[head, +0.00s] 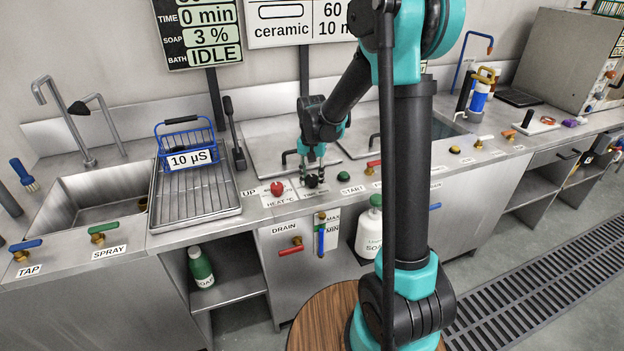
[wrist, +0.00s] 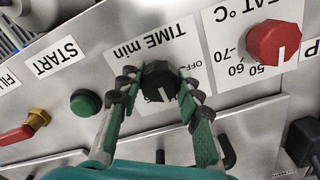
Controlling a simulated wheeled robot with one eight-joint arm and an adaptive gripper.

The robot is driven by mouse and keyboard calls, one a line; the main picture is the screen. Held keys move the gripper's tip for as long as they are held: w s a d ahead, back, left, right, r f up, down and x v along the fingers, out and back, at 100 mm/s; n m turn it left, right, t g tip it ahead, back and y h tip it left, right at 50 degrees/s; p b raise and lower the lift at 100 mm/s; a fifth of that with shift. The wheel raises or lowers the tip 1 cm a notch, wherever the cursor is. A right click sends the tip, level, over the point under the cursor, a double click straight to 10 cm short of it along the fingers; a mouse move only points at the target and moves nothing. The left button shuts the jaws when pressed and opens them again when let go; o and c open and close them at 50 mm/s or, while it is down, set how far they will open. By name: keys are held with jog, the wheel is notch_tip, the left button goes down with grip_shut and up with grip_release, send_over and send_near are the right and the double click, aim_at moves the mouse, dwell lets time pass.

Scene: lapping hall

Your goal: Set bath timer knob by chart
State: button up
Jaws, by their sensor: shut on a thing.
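The black timer knob (wrist: 159,80) sits on a white plate (wrist: 141,45) marked TIME min, upside down in the wrist view. My gripper (wrist: 155,88) is shut on the knob, one finger on each side. A white line shows on the knob's lower part; an OFF mark lies beside it. The fingers hide much of the scale. In the head view my gripper (head: 313,181) is over this knob on the counter front. The chart (head: 300,22) on the wall shows "ceramic", 60 and "10 m", partly cut off. The display (head: 199,34) reads TIME 0 min, SOAP 3 %, BATH IDLE.
The red heat knob (wrist: 274,43) and the green START button (wrist: 86,102) flank the timer knob. A red lever (wrist: 16,135) is beyond START. A blue wire basket (head: 184,137) stands on the drainboard (head: 195,205) left of the bath.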

aim_at(312, 177)
dwell(0.5)
jog(key=o, duration=1.2)
jog(key=shift+c, duration=0.2)
jog(key=shift+r, duration=0.1)
notch_tip(312, 177, up, 12)
